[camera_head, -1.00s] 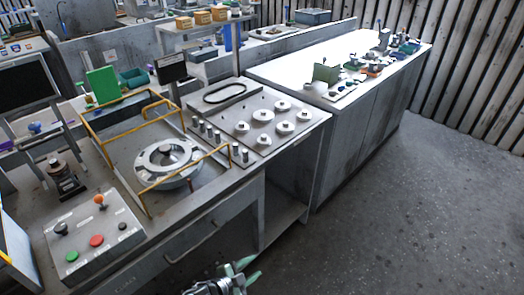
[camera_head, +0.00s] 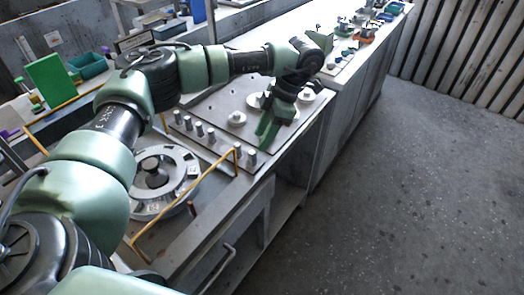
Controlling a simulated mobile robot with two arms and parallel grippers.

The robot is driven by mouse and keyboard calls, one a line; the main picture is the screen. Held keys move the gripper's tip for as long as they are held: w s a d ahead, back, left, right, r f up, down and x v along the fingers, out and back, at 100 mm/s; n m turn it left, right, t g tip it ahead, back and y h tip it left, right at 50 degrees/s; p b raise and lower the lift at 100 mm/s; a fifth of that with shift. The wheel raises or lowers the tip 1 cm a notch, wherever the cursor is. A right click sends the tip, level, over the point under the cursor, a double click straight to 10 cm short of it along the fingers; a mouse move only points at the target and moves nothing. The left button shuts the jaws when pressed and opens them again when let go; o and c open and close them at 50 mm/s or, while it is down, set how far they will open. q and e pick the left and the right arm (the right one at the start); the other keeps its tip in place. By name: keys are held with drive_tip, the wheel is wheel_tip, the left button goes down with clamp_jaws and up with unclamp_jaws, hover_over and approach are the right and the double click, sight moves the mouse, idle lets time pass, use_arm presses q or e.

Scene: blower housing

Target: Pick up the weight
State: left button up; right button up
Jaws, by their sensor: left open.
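Several disc weights with knobs stand on a grey metal plate (camera_head: 205,108). One disc weight (camera_head: 236,118) shows clearly left of my left gripper, and another weight (camera_head: 305,95) shows to its right. Other discs are partly hidden behind the gripper and wrist. My right gripper is not in view.
A second bench (camera_head: 345,75) with small parts stands at the back right. The floor at right is clear.

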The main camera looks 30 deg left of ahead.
sight(253, 152)
use_arm(q)
drive_tip(key=x, duration=0.1)
drive_tip(key=p+x, duration=0.1)
drive_tip(key=shift+s+a+f, duration=0.15)
drive_tip(key=shift+s+f, duration=0.1)
drive_tip(key=shift+s, duration=0.15)
drive_tip(key=p+x, duration=0.2)
drive_tip(key=x, duration=0.1)
drive_tip(key=shift+s+a+f, duration=0.1)
drive_tip(key=shift+a+f, duration=0.2)
drive_tip(key=shift+f, duration=0.3)
drive_tip(key=shift+c, duration=0.5)
clamp_jaws()
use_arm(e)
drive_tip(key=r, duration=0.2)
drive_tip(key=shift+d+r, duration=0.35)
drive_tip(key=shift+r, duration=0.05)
